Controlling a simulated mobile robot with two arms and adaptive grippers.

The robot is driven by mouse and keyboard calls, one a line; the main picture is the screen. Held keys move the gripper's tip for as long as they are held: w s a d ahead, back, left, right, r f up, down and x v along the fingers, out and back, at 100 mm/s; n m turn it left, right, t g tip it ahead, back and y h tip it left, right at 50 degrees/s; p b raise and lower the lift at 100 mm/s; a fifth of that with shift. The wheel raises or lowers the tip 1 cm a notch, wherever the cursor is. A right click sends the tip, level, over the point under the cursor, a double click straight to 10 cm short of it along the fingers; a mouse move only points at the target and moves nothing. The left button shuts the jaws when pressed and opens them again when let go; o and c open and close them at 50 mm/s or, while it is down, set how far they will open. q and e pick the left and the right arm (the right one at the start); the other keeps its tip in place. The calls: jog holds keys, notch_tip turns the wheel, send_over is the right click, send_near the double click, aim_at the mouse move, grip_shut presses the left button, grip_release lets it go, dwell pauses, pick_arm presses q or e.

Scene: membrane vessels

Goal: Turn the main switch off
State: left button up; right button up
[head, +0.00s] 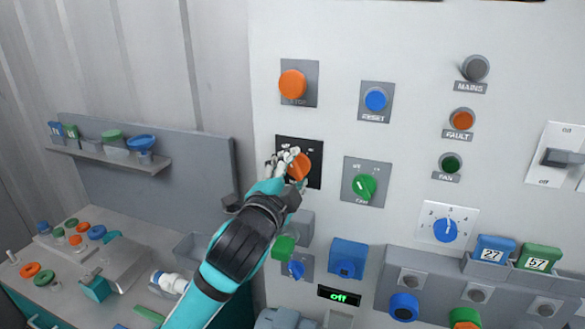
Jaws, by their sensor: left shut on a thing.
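The main switch appears to be the orange rotary knob (301,167) on a black plate (314,146) in the left part of the grey panel. My left gripper (293,165) is at this knob and is shut on it. My fingers cover the knob's left side and much of the plate, so the knob's exact angle and the plate's markings cannot be read. The lamp labelled MAINS (475,68) at the upper right is grey and looks unlit. My right gripper is not in view.
An orange button (293,85) labelled STOP and a blue RESET button (376,99) sit above. A green fan knob (364,187) is close to the right. A cluttered bench (150,262) stands left.

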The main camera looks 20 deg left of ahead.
pick_arm(q)
jog(key=shift+n+p, duration=0.3)
jog(key=shift+n, duration=1)
jog(key=o, duration=1.2)
jog(key=shift+s, duration=0.3)
jog(key=s, duration=0.7)
jog(key=shift+a, duration=0.1)
jog(key=shift+w, duration=0.1)
